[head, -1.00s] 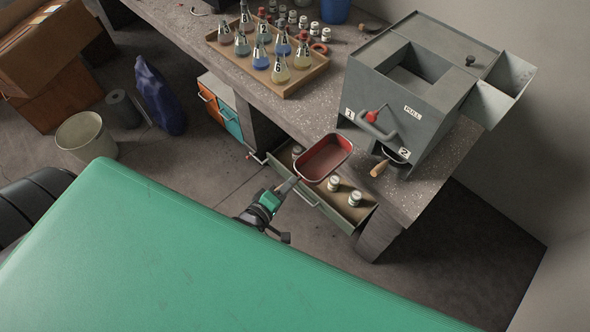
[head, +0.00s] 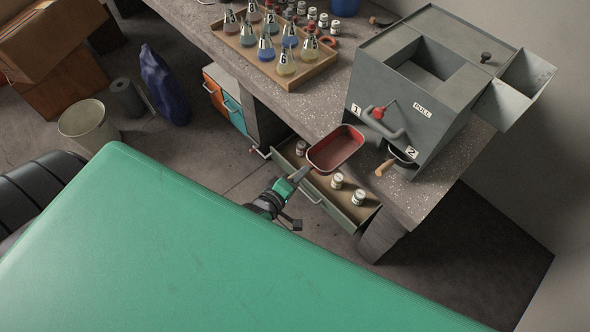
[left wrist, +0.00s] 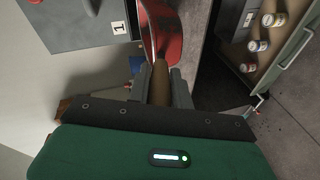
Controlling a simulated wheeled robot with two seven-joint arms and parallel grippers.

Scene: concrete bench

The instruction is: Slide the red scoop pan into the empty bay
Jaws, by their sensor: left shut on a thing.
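The red scoop pan (head: 335,147) is in the air, over the bench's front edge and the open drawer, left of the grey machine (head: 400,95). My left gripper (head: 297,178) is shut on its handle. In the left wrist view the brown handle (left wrist: 160,82) sits between the fingers, and part of the red pan (left wrist: 162,30) shows beyond. The machine's front has labels 1 and 2. A wooden handle (head: 384,168) sticks out below label 2. The empty bay's opening cannot be made out clearly. My right gripper is not in view.
An open drawer (head: 318,193) with several small jars lies below the pan. A wooden tray (head: 290,85) of flasks stands on the bench to the left. A red-knobbed lever (head: 379,113) and curved grey handle stick out from the machine's front. A chute (head: 515,90) hangs at its right.

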